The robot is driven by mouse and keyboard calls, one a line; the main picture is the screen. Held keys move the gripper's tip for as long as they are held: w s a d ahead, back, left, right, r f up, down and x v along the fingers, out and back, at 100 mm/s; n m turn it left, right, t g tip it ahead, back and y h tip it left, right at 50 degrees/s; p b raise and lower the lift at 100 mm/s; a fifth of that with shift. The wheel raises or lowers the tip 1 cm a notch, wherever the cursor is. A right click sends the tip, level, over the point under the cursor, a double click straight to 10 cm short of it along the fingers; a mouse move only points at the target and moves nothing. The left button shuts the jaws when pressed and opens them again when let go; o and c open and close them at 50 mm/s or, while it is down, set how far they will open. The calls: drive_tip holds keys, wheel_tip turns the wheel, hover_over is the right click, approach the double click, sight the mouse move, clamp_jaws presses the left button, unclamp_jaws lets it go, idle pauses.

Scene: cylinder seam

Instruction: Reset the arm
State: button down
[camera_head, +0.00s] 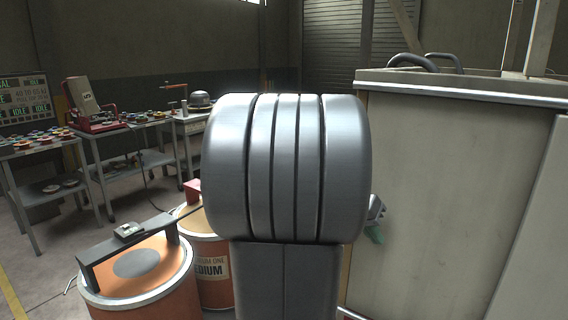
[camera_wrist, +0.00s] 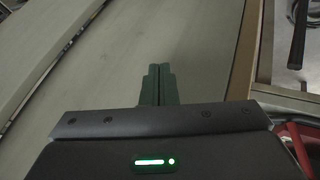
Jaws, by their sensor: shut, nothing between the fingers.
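My gripper (camera_wrist: 158,70) shows in the wrist view with its two green fingers together and nothing between them. A green status light glows on its body. A pale flat panel fills the view beyond the fingertips; I cannot tell how far off it is. In the head view my own grey arm fills the middle and hides most of the gripper. Only a small green part of the gripper (camera_head: 374,234) shows at the arm's right side, in front of a large pale bin (camera_head: 450,200).
Two orange drums, one at front left (camera_head: 140,290) with a dark bar across its top and one behind it (camera_head: 212,262), stand left of my arm. Metal tables (camera_head: 130,125) with small parts stand further back left. The bin blocks the right side. Some floor is clear at far left.

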drive_tip(key=w+a+p, duration=0.1)
drive_tip(key=w+a, duration=0.5)
drive_tip(key=a, duration=0.3)
drive_tip(key=shift+w+a, duration=0.25)
drive_tip(key=shift+a, duration=0.1)
drive_tip(key=shift+r, duration=0.1)
